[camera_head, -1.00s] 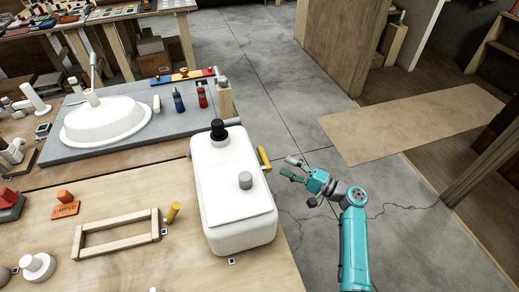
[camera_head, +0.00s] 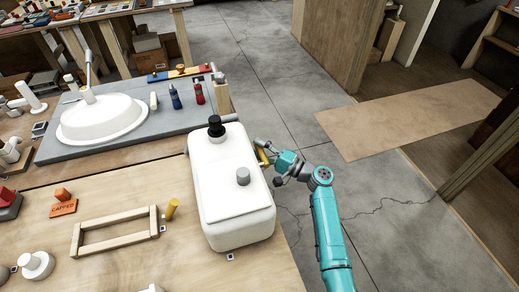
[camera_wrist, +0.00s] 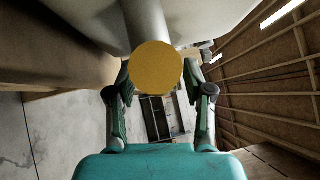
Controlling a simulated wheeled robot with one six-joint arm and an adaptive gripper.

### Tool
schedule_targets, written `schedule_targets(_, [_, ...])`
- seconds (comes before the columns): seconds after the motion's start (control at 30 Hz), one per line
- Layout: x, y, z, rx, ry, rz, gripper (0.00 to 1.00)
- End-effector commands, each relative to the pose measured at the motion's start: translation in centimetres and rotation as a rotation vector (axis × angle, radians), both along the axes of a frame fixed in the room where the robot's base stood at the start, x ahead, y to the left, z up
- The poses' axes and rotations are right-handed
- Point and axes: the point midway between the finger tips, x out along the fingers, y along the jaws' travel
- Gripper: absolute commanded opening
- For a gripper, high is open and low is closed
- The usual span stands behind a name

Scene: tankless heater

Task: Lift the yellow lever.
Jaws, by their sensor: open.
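The yellow lever (camera_head: 262,155) sticks out from the right side of the white tankless heater (camera_head: 238,205), near its far right corner. In the wrist view the lever (camera_wrist: 156,68) is seen end-on as a yellow disc, with a pale cylindrical part behind it. My gripper (camera_head: 266,151) is at the lever, to the right of the heater. In the wrist view my gripper (camera_wrist: 158,82) is open, with one finger on each side of the yellow end. I cannot tell whether a finger touches it.
The heater stands at the right edge of the wooden table (camera_head: 130,270). A wooden frame (camera_head: 115,230) and a small yellow peg (camera_head: 172,208) lie to its left. A white basin (camera_head: 103,118) and bottles (camera_head: 175,97) are behind. The floor to the right is open.

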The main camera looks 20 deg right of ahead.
Motion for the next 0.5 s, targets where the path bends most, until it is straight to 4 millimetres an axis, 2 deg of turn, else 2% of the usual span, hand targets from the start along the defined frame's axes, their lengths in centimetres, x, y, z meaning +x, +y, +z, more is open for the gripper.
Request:
schedule_targets(0.1, [-0.02, -0.01, 0.0, 0.0, 0.0, 0.0, 0.49])
schedule_targets(0.3, [-0.04, 0.0, -0.01, 0.0, 0.0, 0.0, 0.0])
schedule_targets(0.5, [-0.04, 0.0, -0.02, 0.0, 0.0, 0.001, 0.0])
